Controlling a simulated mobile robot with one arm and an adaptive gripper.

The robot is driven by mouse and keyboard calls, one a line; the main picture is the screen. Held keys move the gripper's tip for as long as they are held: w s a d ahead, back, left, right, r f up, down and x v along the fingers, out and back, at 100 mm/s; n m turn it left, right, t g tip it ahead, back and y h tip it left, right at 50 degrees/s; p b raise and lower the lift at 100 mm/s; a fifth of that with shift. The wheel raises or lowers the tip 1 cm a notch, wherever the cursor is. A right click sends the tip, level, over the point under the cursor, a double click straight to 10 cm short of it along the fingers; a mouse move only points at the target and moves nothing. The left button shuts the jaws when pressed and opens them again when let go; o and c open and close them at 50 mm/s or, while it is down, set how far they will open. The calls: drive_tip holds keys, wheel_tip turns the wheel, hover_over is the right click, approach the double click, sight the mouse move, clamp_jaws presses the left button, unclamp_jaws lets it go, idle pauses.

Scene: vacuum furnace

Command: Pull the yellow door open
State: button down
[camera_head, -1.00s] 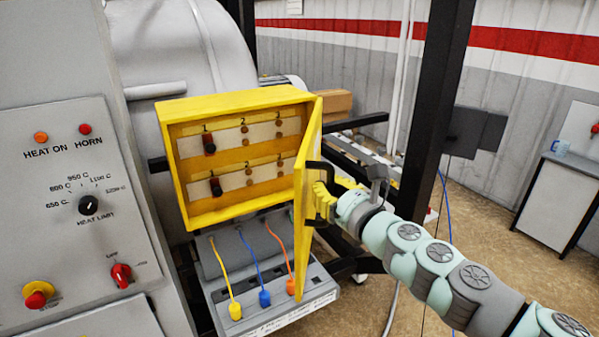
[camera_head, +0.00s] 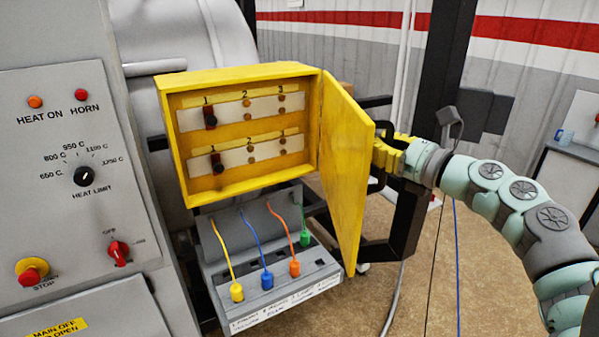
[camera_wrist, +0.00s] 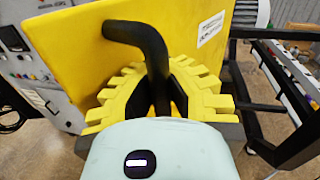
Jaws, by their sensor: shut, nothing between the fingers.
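The yellow door (camera_head: 345,165) stands open, hinged on the right edge of a yellow box (camera_head: 245,70). In the head view it angles out toward the camera and right, its inner face showing. My gripper (camera_head: 384,153) is at the door's outer side, its yellow fingers partly hidden by the door's edge. In the wrist view, the door's outer face (camera_wrist: 75,50) fills the upper left. Its curved black handle (camera_wrist: 152,45) runs down between the yellow toothed fingers of my gripper. The fingers are shut with nothing clamped; whether they touch the handle is unclear.
Inside the box are two numbered socket rows. Below it, a grey panel (camera_head: 290,300) carries yellow, blue, orange and green plugs. A grey control cabinet (camera_head: 75,210) stands left. A black frame post (camera_head: 440,80) rises behind my gripper. Floor at right (camera_head: 490,270) is clear.

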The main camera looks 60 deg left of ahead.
drive_tip(key=c, duration=1.6)
unclamp_jaws()
drive_tip(key=shift+w+r+p, duration=0.1)
drive_tip(key=shift+w+p, duration=0.1)
drive_tip(key=shift+p, duration=0.15)
drive_tip(key=shift+c, duration=0.2)
drive_tip(key=o, duration=0.7)
drive_tip(key=w+d+b, duration=0.4)
drive_tip(key=d+b, duration=0.1)
drive_tip(key=d, duration=0.3)
drive_tip(key=w+d+b, duration=0.4)
drive_tip(key=d+b, duration=0.1)
drive_tip(key=d, duration=0.3)
drive_tip(key=shift+d+b, duration=0.25)
drive_tip(key=shift+b, duration=0.05)
drive_tip(key=shift+w+f+b, duration=0.1)
drive_tip(key=shift+f+b, duration=0.1)
drive_tip(key=shift+b, duration=0.3)
drive_tip(key=shift+r, duration=0.1)
